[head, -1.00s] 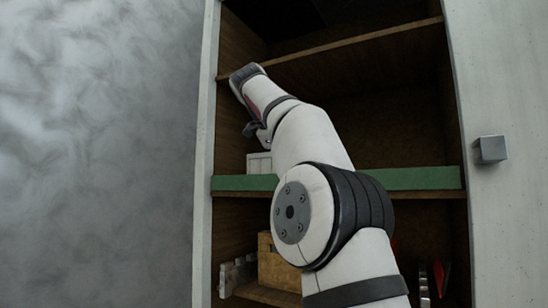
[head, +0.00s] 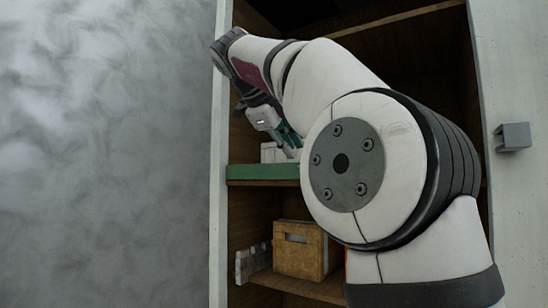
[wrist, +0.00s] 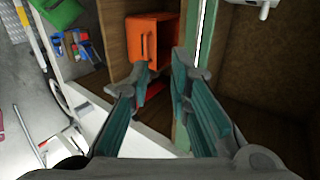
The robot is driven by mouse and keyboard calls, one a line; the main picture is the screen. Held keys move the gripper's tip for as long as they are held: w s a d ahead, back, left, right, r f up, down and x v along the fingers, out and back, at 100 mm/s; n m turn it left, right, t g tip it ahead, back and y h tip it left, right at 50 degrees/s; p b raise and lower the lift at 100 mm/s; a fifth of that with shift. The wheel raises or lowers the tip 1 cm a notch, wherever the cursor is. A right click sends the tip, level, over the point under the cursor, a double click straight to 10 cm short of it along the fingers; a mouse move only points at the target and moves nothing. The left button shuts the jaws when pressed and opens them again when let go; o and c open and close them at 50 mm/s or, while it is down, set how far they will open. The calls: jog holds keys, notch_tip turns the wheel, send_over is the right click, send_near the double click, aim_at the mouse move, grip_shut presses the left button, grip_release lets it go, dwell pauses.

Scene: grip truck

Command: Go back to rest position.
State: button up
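My gripper (wrist: 162,72) shows in the wrist view with its two teal fingers apart and nothing between them, so it is open. In the head view my gripper (head: 288,140) is at the left part of the cabinet's middle compartment, above the green-edged shelf (head: 262,173). My bent arm hides part of it and much of the shelf's right side.
A white box (head: 270,153) stands on the green-edged shelf beside my gripper. A wooden box (head: 303,249) sits on the lower shelf. An orange case (wrist: 151,38) lies beyond my fingers in the wrist view. A square handle (head: 514,136) is at the right.

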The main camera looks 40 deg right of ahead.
jog(key=shift+r, duration=0.1)
jog(key=w+a+r+n+t+h+b, duration=0.3)
jog(key=w+a+r+n+t+h, duration=0.2)
jog(key=a+r+n+t, duration=0.5)
jog(key=w+a+f+n+t+y+b, duration=0.2)
jog(key=a+f+n+t+y, duration=0.4)
jog(key=a+f+n+y, duration=0.7)
jog(key=s+a+f+n+g+y+b, duration=0.1)
jog(key=s+f+n+g, duration=0.25)
jog(key=f, duration=0.65)
jog(key=s+f+n+g+y, duration=0.1)
jog(key=s+f+n+g, duration=0.2)
jog(key=f, duration=0.7)
jog(key=s+a+f+n+g+y+b, duration=0.15)
jog(key=s+f+g, duration=0.3)
jog(key=f, duration=0.55)
jog(key=s+d+f+g+h, duration=0.1)
jog(key=s+d+f+g, duration=0.2)
jog(key=s+f, duration=0.7)
jog(key=shift+d+f+n, duration=0.3)
jog(key=shift+d+f, duration=0.35)
jog(key=shift+f, duration=0.15)
jog(key=shift+s+h, duration=0.1)
jog(key=shift+h, duration=0.15)
